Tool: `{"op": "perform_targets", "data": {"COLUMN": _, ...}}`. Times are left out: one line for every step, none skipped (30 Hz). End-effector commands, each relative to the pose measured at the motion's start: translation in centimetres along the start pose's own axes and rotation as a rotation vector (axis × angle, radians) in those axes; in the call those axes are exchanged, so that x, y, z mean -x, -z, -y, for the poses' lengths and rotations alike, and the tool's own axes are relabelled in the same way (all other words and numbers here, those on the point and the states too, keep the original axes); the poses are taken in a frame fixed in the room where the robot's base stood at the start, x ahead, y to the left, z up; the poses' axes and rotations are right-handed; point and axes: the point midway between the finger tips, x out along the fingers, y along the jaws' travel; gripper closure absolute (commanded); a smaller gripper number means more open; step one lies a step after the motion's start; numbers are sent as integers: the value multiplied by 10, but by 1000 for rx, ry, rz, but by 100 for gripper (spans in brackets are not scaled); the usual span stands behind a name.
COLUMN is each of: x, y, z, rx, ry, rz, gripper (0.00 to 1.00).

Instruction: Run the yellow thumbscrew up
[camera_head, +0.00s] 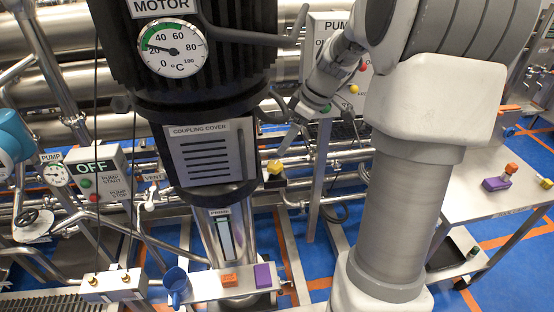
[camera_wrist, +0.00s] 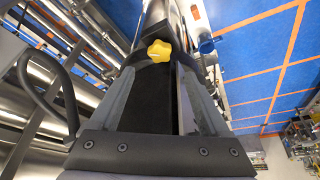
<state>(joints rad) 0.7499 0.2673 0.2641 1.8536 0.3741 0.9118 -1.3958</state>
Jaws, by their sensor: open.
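The yellow thumbscrew (camera_head: 275,167) is a small lobed knob at the lower right side of the black motor's coupling housing, above the priming sight tube. In the wrist view the yellow thumbscrew (camera_wrist: 159,51) is ahead of my gripper (camera_wrist: 160,68), near the line between its fingertips. My gripper (camera_head: 280,140) reaches down from the upper right beside the housing. Its fingers are open with nothing held. Whether the fingertips touch the knob cannot be told. The screw's shank is hidden.
The motor (camera_head: 210,150) with its temperature dial stands close left of my gripper. Pipes and a post (camera_head: 318,180) are nearby.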

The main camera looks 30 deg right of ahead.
Motion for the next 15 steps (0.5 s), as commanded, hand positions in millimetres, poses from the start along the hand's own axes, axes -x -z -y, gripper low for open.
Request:
{"op": "perform_targets", "data": {"x": -12, "y": 0, "z": 2, "rx": 1, "ry": 6, "rz": 1, "gripper": 20}}
{"op": "perform_targets", "data": {"x": -19, "y": 1, "z": 1, "rx": 1, "ry": 6, "rz": 1, "gripper": 20}}
{"op": "perform_targets", "data": {"x": -28, "y": 1, "z": 1, "rx": 1, "ry": 6, "rz": 1, "gripper": 20}}
{"op": "perform_targets", "data": {"x": -34, "y": 0, "z": 2, "rx": 1, "ry": 6, "rz": 1, "gripper": 20}}
{"op": "perform_targets", "data": {"x": -40, "y": 1, "z": 1, "rx": 1, "ry": 5, "rz": 1, "gripper": 20}}
{"op": "perform_targets", "data": {"x": -49, "y": 1, "z": 1, "rx": 1, "ry": 5, "rz": 1, "gripper": 20}}
{"op": "perform_targets", "data": {"x": -54, "y": 1, "z": 1, "rx": 1, "ry": 5, "rz": 1, "gripper": 20}}
{"op": "perform_targets", "data": {"x": -60, "y": 1, "z": 1, "rx": 1, "ry": 5, "rz": 1, "gripper": 20}}
{"op": "perform_targets", "data": {"x": -67, "y": 0, "z": 2, "rx": 1, "ry": 5, "rz": 1, "gripper": 20}}
{"op": "perform_targets", "data": {"x": -71, "y": 1, "z": 1, "rx": 1, "ry": 4, "rz": 1, "gripper": 20}}
{"op": "perform_targets", "data": {"x": -75, "y": 1, "z": 1, "rx": 0, "ry": 3, "rz": 0, "gripper": 20}}
{"op": "perform_targets", "data": {"x": -80, "y": 0, "z": 1, "rx": 0, "ry": 3, "rz": 0, "gripper": 20}}
{"op": "perform_targets", "data": {"x": -83, "y": 1, "z": 0, "rx": 0, "ry": 2, "rz": 0, "gripper": 20}}
{"op": "perform_targets", "data": {"x": -86, "y": 1, "z": 0, "rx": 0, "ry": 1, "rz": 0, "gripper": 20}}
{"op": "perform_targets", "data": {"x": -89, "y": 1, "z": 0, "rx": 0, "ry": 2, "rz": 0, "gripper": 20}}
